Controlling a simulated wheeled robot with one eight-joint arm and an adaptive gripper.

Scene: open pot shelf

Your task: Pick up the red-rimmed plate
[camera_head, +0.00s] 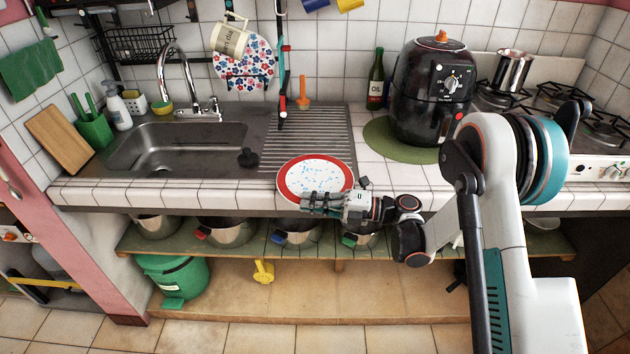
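The red-rimmed plate (315,174) has a white middle with blue specks. It is at the front edge of the counter, right of the sink, and its near part is hidden behind my gripper. My gripper (306,201) reaches in from the right, with its fingers at the plate's near rim. I cannot tell whether the fingers touch the rim, or whether they are open or shut.
The sink (178,148) with its faucet (176,85) is to the left. A black air fryer (428,100) stands on a green mat (387,146) at the right. Pots (232,234) line the shelf below the counter. The ribbed drainboard (325,135) behind the plate is mostly clear.

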